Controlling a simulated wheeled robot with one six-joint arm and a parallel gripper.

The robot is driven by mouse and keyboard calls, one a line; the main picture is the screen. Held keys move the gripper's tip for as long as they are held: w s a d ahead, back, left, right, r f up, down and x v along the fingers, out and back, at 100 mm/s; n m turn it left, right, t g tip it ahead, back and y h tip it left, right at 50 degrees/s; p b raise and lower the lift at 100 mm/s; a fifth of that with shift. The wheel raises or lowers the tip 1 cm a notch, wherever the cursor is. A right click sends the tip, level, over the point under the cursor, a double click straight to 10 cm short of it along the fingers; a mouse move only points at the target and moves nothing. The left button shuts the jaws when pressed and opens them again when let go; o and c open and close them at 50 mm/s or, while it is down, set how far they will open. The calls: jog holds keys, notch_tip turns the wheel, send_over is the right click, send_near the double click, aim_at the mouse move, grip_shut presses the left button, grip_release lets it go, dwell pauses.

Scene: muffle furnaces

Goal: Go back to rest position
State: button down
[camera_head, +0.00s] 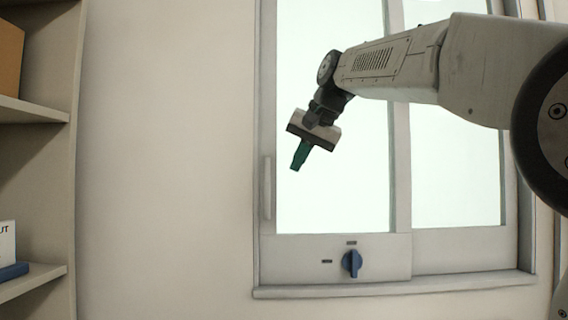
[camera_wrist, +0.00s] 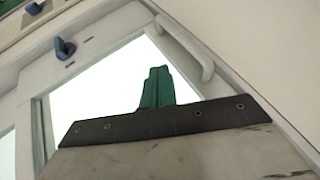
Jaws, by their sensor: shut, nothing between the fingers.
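My gripper (camera_head: 297,165) has green fingers and hangs in front of the window in the head view, pointing down and slightly left. It is shut and empty. In the wrist view its green fingers (camera_wrist: 158,75) are together and stand out against the bright window pane. My arm reaches in from the right of the head view. The gripper appears clear of the window frame, though the exact gap cannot be told.
The window (camera_head: 335,210) has a blue knob (camera_head: 352,263) on its lower panel and a vertical handle (camera_head: 267,188) at its left. The knob also shows in the wrist view (camera_wrist: 64,49). A shelf unit (camera_head: 35,110) stands at far left. Bare wall lies between.

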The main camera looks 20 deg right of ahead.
jog(key=v, duration=0.9)
jog(key=shift+a, duration=0.15)
jog(key=shift+r, duration=0.1)
notch_tip(320, 180, down, 8)
jog(key=d+g, duration=0.1)
jog(key=s+a+f+n+g+h, duration=0.1)
jog(key=s+a+f+n+g, duration=0.1)
jog(key=s+f, duration=1.2)
jog(key=s+a+f+n+g+h, duration=0.1)
jog(key=s+f+n+g, duration=0.1)
jog(key=s+f, duration=1.2)
notch_tip(320, 180, down, 7)
jog(key=shift+a+f+n+g+h, duration=0.15)
jog(key=shift+a+n+g+h, duration=0.15)
jog(key=shift+a+n, duration=0.15)
jog(key=shift+s, duration=0.1)
